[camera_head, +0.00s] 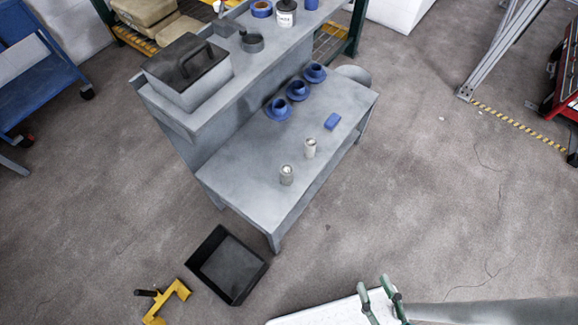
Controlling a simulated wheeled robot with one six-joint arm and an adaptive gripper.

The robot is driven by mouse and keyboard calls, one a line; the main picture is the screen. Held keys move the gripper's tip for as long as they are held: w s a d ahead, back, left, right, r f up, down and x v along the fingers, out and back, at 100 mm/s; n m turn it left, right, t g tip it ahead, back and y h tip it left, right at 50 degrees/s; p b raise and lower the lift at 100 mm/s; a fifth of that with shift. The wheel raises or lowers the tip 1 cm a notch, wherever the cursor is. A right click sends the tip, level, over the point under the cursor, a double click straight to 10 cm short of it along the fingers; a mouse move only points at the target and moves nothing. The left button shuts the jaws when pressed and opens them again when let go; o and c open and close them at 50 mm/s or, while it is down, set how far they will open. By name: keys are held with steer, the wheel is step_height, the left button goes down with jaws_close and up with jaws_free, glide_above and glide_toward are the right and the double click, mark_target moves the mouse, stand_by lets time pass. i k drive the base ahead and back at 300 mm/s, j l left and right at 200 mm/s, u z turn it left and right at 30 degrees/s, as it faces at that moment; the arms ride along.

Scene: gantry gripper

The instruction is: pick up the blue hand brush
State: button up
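A small blue block-shaped object (332,121) lies on the lower top of the grey workbench (240,178), near its right side. It may be the blue hand brush, but it is too small to tell and no bristles show. My gripper (374,284) is at the bottom of the view, with two green-grey fingers apart and nothing seen between them. It is well in front of the bench and away from the blue object.
Three blue flanged parts (297,91) stand behind the blue object. Two small cylinders (310,148) stand in front-left of it. A raised shelf (215,117) carries a lidded box (188,72).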

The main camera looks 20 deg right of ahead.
mark_target(334, 119)
steer(key=u, duration=0.8)
steer(key=l+u, duration=0.45)
steer(key=l, duration=0.15)
steer(key=l+u, duration=0.45)
steer(key=l, duration=0.2)
steer(key=k+l+u, duration=0.1)
steer(key=l+u, duration=0.35)
steer(key=l, duration=0.15)
steer(key=k+l, duration=0.1)
steer(key=l, duration=0.3)
steer(key=k+l, duration=0.1)
steer(key=l, duration=0.25)
steer(key=k+l+u, duration=0.1)
steer(key=l, duration=0.3)
steer(key=k+l, duration=0.15)
steer(key=l, duration=0.2)
steer(key=k+l, duration=0.15)
steer(key=l, duration=0.2)
steer(key=k+l+u, duration=0.1)
steer(key=l, duration=0.3)
